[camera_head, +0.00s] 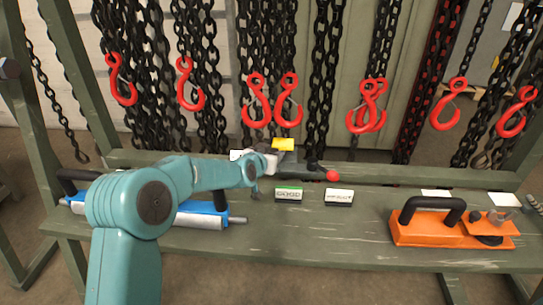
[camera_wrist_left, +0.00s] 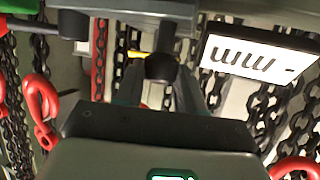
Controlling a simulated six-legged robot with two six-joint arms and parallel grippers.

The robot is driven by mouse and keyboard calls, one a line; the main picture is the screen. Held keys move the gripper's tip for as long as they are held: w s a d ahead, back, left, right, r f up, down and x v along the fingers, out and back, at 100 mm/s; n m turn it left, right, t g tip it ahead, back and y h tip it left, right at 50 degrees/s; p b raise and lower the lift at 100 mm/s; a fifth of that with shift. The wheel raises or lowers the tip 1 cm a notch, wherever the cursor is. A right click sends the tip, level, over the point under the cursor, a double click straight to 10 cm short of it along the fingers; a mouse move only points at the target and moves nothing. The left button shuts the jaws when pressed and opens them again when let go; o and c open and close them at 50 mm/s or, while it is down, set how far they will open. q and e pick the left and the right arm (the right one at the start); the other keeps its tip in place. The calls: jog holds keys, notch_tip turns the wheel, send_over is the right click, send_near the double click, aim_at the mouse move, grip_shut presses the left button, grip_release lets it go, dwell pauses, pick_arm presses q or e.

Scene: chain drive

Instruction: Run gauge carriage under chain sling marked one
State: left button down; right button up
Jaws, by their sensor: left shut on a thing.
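Several black chain slings with red hooks (camera_head: 257,100) hang in a row from the frame. I cannot tell which one is marked one. The gauge carriage, a dark grey block with a yellow top (camera_head: 283,144), sits at the bench's back rail, below the middle chains. My left gripper (camera_head: 271,161) reaches it from the left and is shut at its near side. In the left wrist view the fingers (camera_wrist_left: 160,85) close around a dark rounded knob (camera_wrist_left: 161,68), seemingly the carriage's handle. My right gripper is not in view.
Two small labelled blocks, one with a green edge (camera_head: 289,194) and one white and black (camera_head: 339,197), stand on the green bench (camera_head: 320,235). A red-tipped lever (camera_head: 332,176) is behind them. An orange tool (camera_head: 430,230) sits right, a blue tool (camera_head: 205,213) left.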

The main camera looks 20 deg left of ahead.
pick_arm(q)
jog(key=c, duration=1)
grip_release()
jog(key=shift+d, duration=0.1)
jog(key=shift+o, duration=0.2)
jog(key=shift+w, duration=0.15)
jog(key=v, duration=1.2)
